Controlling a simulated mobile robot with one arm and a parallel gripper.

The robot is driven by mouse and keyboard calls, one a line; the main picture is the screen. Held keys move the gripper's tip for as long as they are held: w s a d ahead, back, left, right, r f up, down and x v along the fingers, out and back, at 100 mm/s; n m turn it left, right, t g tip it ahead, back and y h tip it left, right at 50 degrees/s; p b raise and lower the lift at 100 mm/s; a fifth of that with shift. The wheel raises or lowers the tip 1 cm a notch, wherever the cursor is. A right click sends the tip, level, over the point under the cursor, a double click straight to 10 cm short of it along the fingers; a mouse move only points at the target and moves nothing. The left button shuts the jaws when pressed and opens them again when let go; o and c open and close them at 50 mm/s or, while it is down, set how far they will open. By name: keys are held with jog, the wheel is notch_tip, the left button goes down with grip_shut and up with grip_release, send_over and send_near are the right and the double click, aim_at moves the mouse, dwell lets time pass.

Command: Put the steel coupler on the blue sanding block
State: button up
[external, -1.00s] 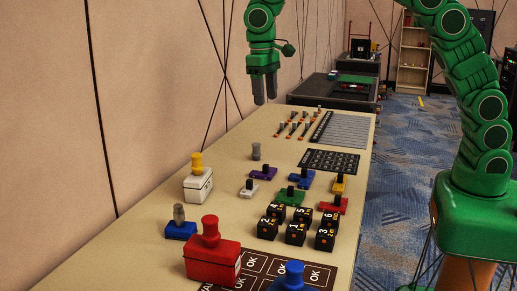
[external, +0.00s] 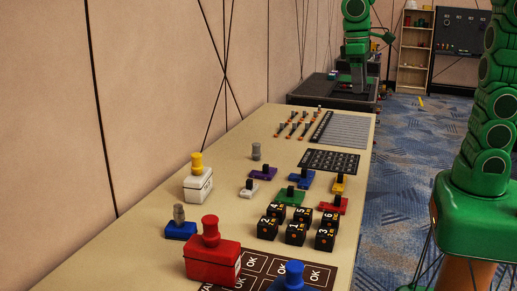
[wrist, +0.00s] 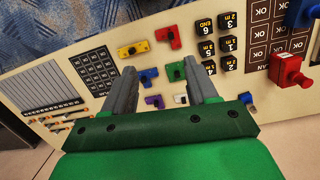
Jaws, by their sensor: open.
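A blue block (external: 181,231) sits near the left edge of the table, and a grey metal cylinder (external: 179,212) stands upright on top of it. A second grey cylinder (external: 256,151) stands alone farther back on the table. Which of the two is the steel coupler I cannot tell by looks. The blue block also shows in the wrist view (wrist: 247,98).
A white box with a yellow knob (external: 198,185) and a red box (external: 212,262) stand near the blue block. Several coloured knobbed pieces and black numbered cubes (external: 295,234) fill the middle. Dark equipment (external: 308,91) stands beyond the table. Bare tabletop lies at the left front.

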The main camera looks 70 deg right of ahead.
jog(key=s+d+f, duration=0.1)
jog(key=s+f, duration=0.1)
jog(key=s, duration=0.8)
jog(key=s+d+f+n, duration=0.1)
jog(key=s+d+f, duration=0.1)
jog(key=s, duration=0.9)
jog(key=shift+s+d+f, duration=0.15)
jog(key=shift+d+f, duration=0.1)
jog(key=shift+f, duration=0.3)
